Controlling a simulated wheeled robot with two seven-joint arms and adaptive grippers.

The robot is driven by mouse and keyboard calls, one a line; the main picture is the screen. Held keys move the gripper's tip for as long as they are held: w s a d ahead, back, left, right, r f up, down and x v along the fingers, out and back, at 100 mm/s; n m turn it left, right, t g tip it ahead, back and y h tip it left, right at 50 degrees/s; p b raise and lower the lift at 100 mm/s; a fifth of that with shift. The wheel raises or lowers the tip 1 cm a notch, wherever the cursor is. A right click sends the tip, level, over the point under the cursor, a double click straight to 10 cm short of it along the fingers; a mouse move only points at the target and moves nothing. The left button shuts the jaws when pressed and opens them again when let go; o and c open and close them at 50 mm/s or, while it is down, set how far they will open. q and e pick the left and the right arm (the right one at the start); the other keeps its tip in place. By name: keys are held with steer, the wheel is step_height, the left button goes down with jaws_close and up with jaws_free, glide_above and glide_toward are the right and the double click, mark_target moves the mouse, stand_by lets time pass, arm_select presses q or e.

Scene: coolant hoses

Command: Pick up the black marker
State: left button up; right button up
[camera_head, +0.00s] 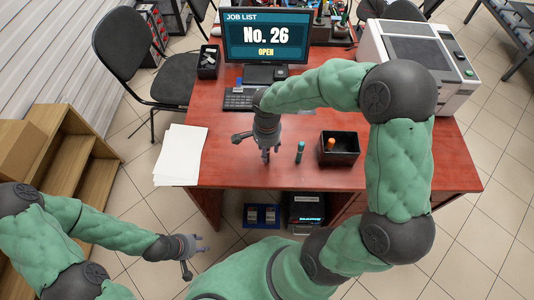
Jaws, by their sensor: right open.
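A dark marker-like stick with a teal tint (300,152) stands upright on the red desk, near its front edge; I cannot tell if it is the black marker. An orange-topped item (331,144) stands in a small black box (340,158) to its right. My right gripper (254,148) is open and empty, pointing down over the desk, a little left of the dark stick and apart from it. My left gripper (195,256) is open and empty in front of the desk, low at the left, away from the desk objects.
The red desk (225,165) holds white papers (181,154) at left, a keyboard (240,99), a monitor (266,37), a black tray (208,62) and a large white machine (418,60) at back right. Wooden steps (75,160) stand at left.

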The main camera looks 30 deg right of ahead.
steer(key=shift+f, duration=0.95)
steer(key=shift+r, duration=0.1)
jaws_close()
